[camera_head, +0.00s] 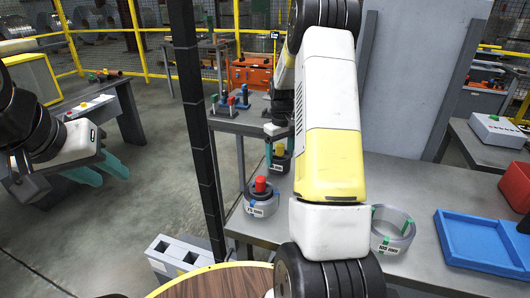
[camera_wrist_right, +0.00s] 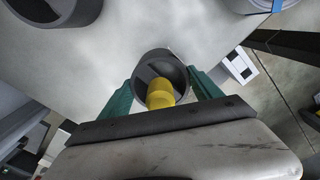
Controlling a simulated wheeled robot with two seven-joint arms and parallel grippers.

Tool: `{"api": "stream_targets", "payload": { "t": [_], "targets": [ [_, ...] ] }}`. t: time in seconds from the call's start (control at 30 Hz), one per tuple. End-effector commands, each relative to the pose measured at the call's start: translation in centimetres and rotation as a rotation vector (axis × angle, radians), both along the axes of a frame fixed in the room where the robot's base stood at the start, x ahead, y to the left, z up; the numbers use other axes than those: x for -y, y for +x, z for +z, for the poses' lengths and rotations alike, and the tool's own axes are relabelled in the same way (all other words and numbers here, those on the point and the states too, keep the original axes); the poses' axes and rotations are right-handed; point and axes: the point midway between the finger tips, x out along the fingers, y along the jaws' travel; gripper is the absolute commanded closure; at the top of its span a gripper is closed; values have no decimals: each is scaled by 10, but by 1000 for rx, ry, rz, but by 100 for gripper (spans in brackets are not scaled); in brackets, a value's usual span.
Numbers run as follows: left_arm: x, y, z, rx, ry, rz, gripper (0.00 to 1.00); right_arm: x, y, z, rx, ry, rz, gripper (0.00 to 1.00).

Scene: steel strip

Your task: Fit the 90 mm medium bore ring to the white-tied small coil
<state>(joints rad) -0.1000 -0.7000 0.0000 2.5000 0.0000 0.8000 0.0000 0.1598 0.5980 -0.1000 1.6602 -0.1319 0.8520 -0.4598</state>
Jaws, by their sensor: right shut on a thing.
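My right gripper (camera_head: 279,148) points down at the back left of the grey table, its green fingers shut on a dark ring (camera_wrist_right: 180,70) with a yellow knob (camera_wrist_right: 160,93). In the wrist view one finger lies on each side of the ring. In the head view the same ring (camera_head: 280,166) carries a small label that I cannot read surely. My left gripper (camera_head: 108,168) is open and empty over the floor at the left. I cannot pick out a white-tied coil; my right arm hides part of the table.
A pale coil (camera_head: 262,209) labelled 75 mm holds a dark ring with a red knob (camera_head: 261,184). A coil with green ties (camera_head: 391,232) labelled 105 mm stands right of my arm. A blue tray (camera_head: 480,243) lies at the right. A black post (camera_head: 195,120) rises at the table's left.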

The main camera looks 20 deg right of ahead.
Motion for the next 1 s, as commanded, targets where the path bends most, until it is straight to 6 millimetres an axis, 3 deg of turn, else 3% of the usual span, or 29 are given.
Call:
{"api": "stream_targets", "payload": {
  "t": [0.53, 1.0],
  "targets": [
    [0, 0, 0, 0, 0, 0, 64, 0, 1, 38, 3, 0, 0, 72],
    [0, 0, 0, 0, 0, 0, 64, -4, 0, 42, 2, 2, 10, 72]
  ]
}}
